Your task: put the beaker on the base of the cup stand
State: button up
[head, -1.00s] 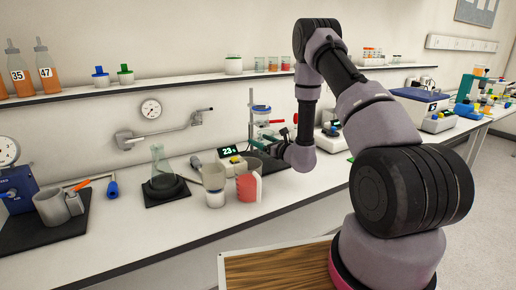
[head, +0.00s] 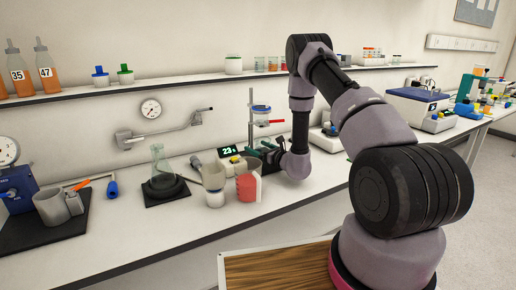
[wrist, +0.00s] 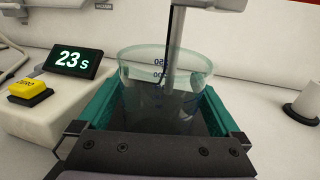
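The beaker (wrist: 165,72), clear with dark volume marks, stands upright between the teal fingers of my gripper (wrist: 165,100) in the wrist view. Both fingers lie close along its sides and look shut on it. The cup stand (head: 251,103) is at the back of the bench in the head view, with a thin upright rod and a cup held high. Its rod (wrist: 174,35) rises just behind the beaker in the wrist view. My gripper (head: 270,155) is low at the stand's front in the head view. The base is mostly hidden, so contact with it cannot be told.
A timer (wrist: 78,60) reading 23 s and a yellow button (wrist: 31,90) are left of the beaker. A red-sided cup (head: 247,187) and a white cup (head: 214,185) stand nearby. A flask (head: 160,168) is farther left on a dark pad.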

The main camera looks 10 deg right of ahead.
jog(key=shift+r, duration=0.15)
jog(key=v, duration=1)
jog(key=shift+s+d, duration=0.2)
jog(key=shift+s, duration=0.05)
jog(key=shift+s+d, duration=0.25)
jog(key=shift+s, duration=0.4)
jog(key=s+a+r+n+g+y, duration=0.25)
jog(key=a+r+n+y, duration=0.2)
jog(key=r, duration=0.35)
jog(key=s+a+r+n+g+y, duration=0.1)
jog(key=a+r+n+g+y, duration=0.3)
jog(key=r, duration=0.4)
jog(key=s+a+r+n+g+h, duration=0.2)
jog(key=s+a+r+n+g, duration=0.3)
jog(key=s+r+n+g, duration=0.4)
jog(key=s+d+r+n+h, duration=0.1)
jog(key=s+r+n+h, duration=0.15)
jog(key=s, duration=0.35)
jog(key=s+d+r+n+h, duration=0.1)
jog(key=s+n+h, duration=0.15)
jog(key=s, duration=0.35)
jog(key=s+d+r+n+t+h, duration=0.1)
jog(key=s+d+r+t+h, duration=0.2)
jog(key=d+h, duration=0.1)
jog(key=s+d+r+n+t+h, duration=0.2)
jog(key=d+r+t+h, duration=0.2)
jog(key=d, duration=0.3)
jog(key=shift+s+r, duration=0.25)
jog(key=shift+s, duration=0.15)
